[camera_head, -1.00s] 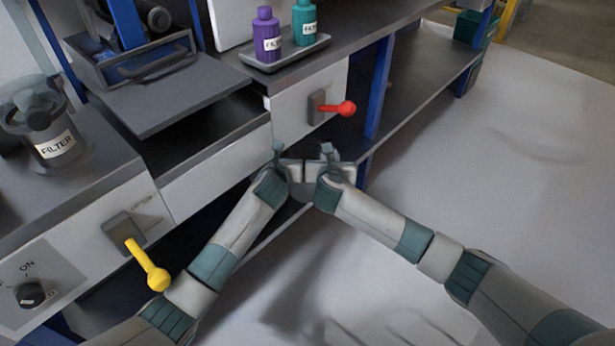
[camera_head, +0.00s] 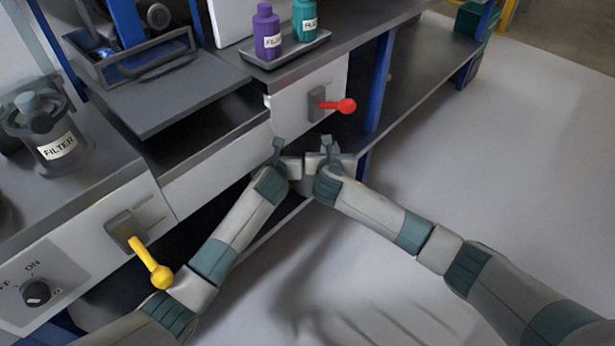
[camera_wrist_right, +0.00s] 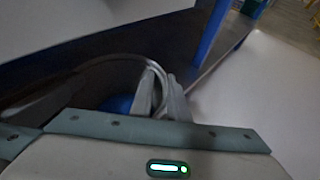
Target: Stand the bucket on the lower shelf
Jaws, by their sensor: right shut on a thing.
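In the right wrist view a curved grey metal band (camera_wrist_right: 88,62), the bucket's handle or rim, arcs to the fingers of my right gripper (camera_wrist_right: 160,97). The gripper is shut on it. A blue patch below the band may be part of the bucket; most of it is hidden behind my wrist. In the head view my right wrist (camera_head: 328,165) and left gripper (camera_head: 284,165) are side by side in front of the bench. Both sets of fingers are largely hidden there, and the bucket cannot be made out. The lower shelf (camera_head: 430,72) is the dark surface at right, between blue posts.
A blue post (camera_head: 380,85) stands just beyond my right gripper. A red lever (camera_head: 337,105) juts from the bench front above it, and a yellow lever (camera_head: 150,262) juts near my left forearm. Bottles stand in a tray (camera_head: 287,55) on top. Floor at right is clear.

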